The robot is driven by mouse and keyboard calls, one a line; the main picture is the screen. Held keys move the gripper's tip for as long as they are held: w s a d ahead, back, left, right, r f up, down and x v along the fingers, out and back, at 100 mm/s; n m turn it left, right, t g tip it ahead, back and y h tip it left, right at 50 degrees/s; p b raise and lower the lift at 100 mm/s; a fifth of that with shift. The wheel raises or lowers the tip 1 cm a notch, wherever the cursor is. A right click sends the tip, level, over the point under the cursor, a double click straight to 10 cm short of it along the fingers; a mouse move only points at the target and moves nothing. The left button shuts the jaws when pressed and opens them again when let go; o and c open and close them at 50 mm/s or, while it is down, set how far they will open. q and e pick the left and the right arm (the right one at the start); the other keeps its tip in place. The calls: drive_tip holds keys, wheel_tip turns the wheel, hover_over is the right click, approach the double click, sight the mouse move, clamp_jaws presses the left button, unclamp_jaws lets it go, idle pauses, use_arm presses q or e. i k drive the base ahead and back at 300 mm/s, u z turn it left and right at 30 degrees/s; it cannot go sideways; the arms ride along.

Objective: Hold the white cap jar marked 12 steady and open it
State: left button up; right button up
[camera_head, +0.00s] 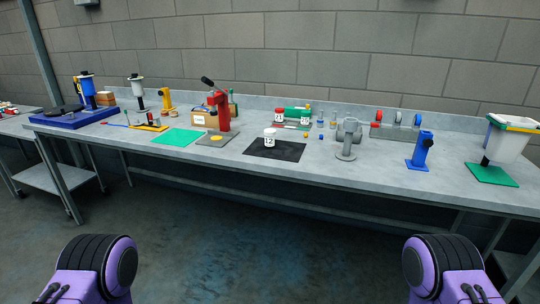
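The white jar marked 12 (269,140) stands upright on a black mat (288,152) near the middle of the long grey table. Its white cap (270,131) is on top. Parts of my two purple and black arms show low at the left and right of the head view, well short of the table. Neither gripper's fingers are in view. Nothing of mine touches the jar.
A grey metal stand (347,138) and a blue stand (420,149) are to the right. Behind the jar are small containers (293,115). The table's front edge is clear.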

sight(269, 141)
drive_tip(key=z, duration=1)
drive_tip(key=i, duration=1)
drive_tip(key=u, duration=0.1)
